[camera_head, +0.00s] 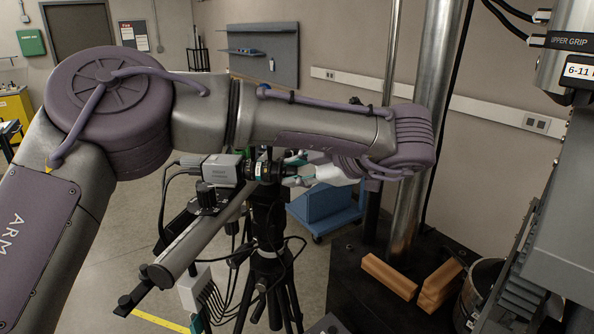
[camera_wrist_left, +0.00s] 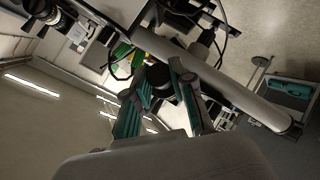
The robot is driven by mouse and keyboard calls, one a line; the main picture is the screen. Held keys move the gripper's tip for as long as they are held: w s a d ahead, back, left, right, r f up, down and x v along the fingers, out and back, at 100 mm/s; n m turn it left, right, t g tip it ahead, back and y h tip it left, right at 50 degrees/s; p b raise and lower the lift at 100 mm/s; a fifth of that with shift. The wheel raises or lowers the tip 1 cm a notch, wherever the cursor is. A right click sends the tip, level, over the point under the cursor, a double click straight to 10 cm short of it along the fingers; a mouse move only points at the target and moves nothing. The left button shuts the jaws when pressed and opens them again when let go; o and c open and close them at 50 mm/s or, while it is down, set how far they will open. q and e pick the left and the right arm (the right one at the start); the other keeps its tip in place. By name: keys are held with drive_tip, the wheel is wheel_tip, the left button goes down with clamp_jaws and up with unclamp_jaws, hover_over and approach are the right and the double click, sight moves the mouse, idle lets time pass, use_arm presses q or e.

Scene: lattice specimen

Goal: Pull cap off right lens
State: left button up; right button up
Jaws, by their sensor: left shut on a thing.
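A grey camera (camera_head: 221,168) with a black lens (camera_head: 260,171) sits on a bar (camera_head: 205,240) atop a black tripod, its lens pointing right in the head view. My left gripper (camera_head: 291,170) reaches back to the front of this lens, and its teal-padded fingers are shut on the dark lens cap (camera_head: 289,170). In the left wrist view the round black cap (camera_wrist_left: 160,77) shows between the fingers (camera_wrist_left: 160,84). I cannot tell whether the cap still touches the lens. Another lens (camera_wrist_left: 45,14) shows at the upper left there. My right gripper is out of view.
A testing machine with steel columns (camera_head: 428,110) and a dark base (camera_head: 365,285) stands to the right, with wooden blocks (camera_head: 388,276) on it. Black cables hang around the tripod (camera_head: 270,265). A blue cart (camera_head: 325,210) stands behind on open floor.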

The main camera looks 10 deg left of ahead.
use_arm(q)
clamp_jaws()
idle(0.4)
drive_tip(key=shift+d, duration=0.45)
drive_tip(key=shift+d, duration=0.15)
drive_tip(key=shift+w+d+p, duration=0.2)
drive_tip(key=shift+d+p, duration=0.55)
drive_tip(key=shift+d, duration=1.15)
